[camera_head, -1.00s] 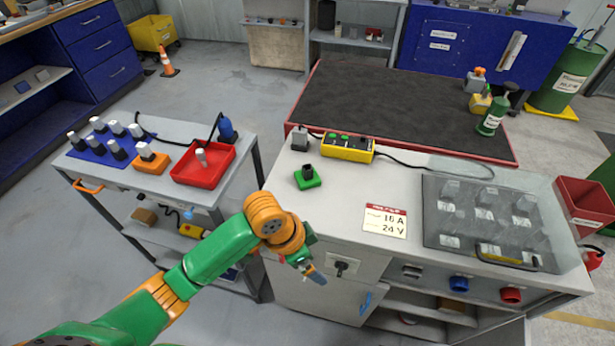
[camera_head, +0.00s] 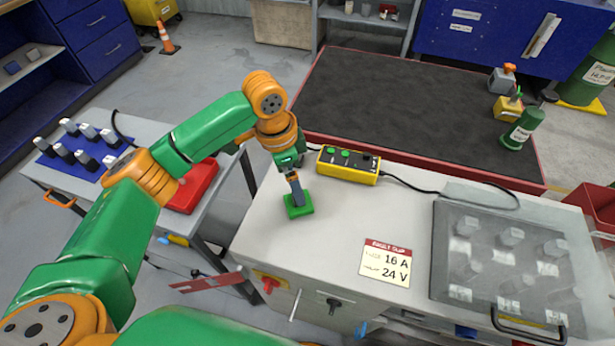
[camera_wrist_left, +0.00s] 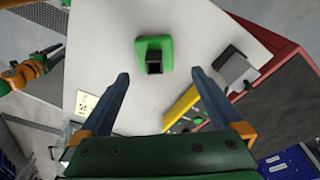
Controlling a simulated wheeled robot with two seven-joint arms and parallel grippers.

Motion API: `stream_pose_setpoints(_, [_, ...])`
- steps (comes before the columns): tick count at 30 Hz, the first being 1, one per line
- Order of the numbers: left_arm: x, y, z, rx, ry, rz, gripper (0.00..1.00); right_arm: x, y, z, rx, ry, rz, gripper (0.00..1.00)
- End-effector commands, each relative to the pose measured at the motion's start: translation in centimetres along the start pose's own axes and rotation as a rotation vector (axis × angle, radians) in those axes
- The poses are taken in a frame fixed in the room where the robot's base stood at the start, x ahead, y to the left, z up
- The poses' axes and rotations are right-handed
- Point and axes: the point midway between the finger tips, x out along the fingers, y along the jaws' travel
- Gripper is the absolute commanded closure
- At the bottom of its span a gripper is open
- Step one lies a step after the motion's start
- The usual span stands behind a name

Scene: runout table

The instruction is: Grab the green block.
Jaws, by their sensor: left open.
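The green block (camera_head: 298,207) is a flat green base with a dark upright stub on top. It sits on the light grey worktop near its left edge. My left gripper (camera_head: 296,192) points down right over it in the head view and partly hides the stub. In the left wrist view the block (camera_wrist_left: 154,43) shows ahead of my left gripper (camera_wrist_left: 160,76), roughly between the lines of the two spread fingers. The fingers are open and nothing is held. Whether a finger touches the block cannot be told. My right gripper is not clearly visible.
A yellow button box (camera_head: 347,165) stands just behind and right of the block, with a cable. A grey block (camera_wrist_left: 236,69) is close by in the wrist view. A label card (camera_head: 385,263) and a clear-covered panel (camera_head: 500,260) lie to the right. A red tray (camera_head: 193,190) is on the left cart.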

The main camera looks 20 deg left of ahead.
Motion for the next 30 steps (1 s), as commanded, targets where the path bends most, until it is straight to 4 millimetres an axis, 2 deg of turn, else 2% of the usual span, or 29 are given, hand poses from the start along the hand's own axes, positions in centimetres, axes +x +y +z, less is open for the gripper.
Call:
stream_pose_setpoints(5, [1.5, 0.0, 0.0, -0.002, -0.003, 0.003, 0.00, -0.6, 0.0, 0.0, 0.000, -0.001, 0.000, 0.43])
stream_pose_setpoints(10, [4.6, 0.1, -0.2, -0.002, -0.005, 0.003, 0.00, -2.0, -0.1, 0.5, 0.000, -0.013, -0.002, 0.43])
stream_pose_setpoints(13, [6.5, 0.1, -0.2, -0.002, -0.003, 0.001, 0.00, -1.9, -0.1, 0.5, 0.000, -0.014, -0.002, 0.43])
stream_pose_setpoints(20, [7.1, 0.0, -0.2, -0.002, 0.000, -0.003, 0.00, -1.8, -0.1, 0.4, 0.000, -0.011, -0.002, 0.43])
stream_pose_setpoints(21, [7.1, 0.0, -0.2, -0.002, 0.000, -0.003, 0.03, -1.8, -0.1, 0.3, 0.000, -0.010, -0.002, 0.43])
stream_pose_setpoints(30, [7.0, 0.0, -0.2, -0.002, 0.000, -0.003, 0.84, -1.8, -0.1, 0.3, 0.000, -0.009, -0.002, 0.43])
